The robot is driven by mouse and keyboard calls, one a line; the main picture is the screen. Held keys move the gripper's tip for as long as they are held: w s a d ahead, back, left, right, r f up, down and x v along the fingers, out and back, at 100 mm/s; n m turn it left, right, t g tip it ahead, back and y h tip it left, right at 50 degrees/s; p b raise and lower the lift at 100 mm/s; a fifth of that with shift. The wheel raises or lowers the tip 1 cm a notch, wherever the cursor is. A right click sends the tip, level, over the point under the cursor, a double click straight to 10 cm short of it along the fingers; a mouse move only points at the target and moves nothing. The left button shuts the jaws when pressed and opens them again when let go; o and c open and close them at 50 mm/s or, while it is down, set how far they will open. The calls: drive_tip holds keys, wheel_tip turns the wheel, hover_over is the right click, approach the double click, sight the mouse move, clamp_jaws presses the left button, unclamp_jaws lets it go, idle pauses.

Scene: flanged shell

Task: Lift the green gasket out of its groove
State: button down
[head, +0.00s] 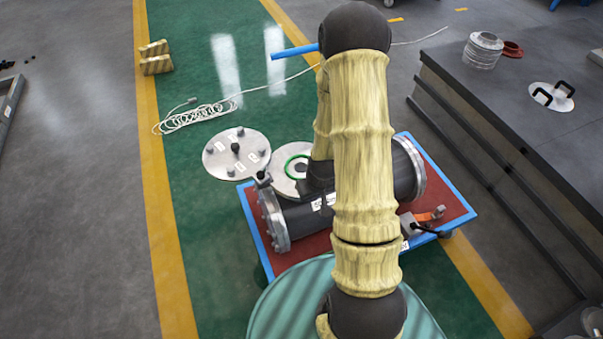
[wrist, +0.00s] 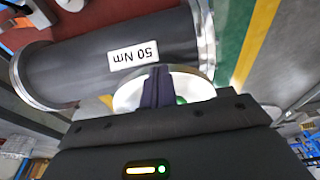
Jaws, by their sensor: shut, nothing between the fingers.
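The green gasket (head: 287,166) shows as a thin green ring on the round pale flange face (head: 285,184) of the dark shell (head: 298,219). My arm hides its right side in the head view. In the wrist view only a small green piece of the gasket (wrist: 181,100) shows, just right of my fingers. My gripper (wrist: 158,78) is shut and empty, its dark fingers pressed together in front of the pale flange (wrist: 128,96). I cannot tell whether the fingertips touch the flange or the gasket. In the head view my arm covers the fingertips.
A grey round cover (head: 222,158) with several dark knobs lies left of the flange. The shell rests on a red-topped cart with a blue rim (head: 250,226). A coiled white cable (head: 193,118) lies on the green floor. A dark workbench (head: 500,130) stands at right.

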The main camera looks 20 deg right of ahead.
drive_tip(key=w, duration=0.6)
drive_tip(key=w+f, duration=0.1)
drive_tip(key=w, duration=0.2)
drive_tip(key=shift+w, duration=0.25)
drive_tip(key=shift+f, duration=0.3)
drive_tip(key=shift+s, duration=0.15)
drive_tip(key=shift+s+f, duration=0.1)
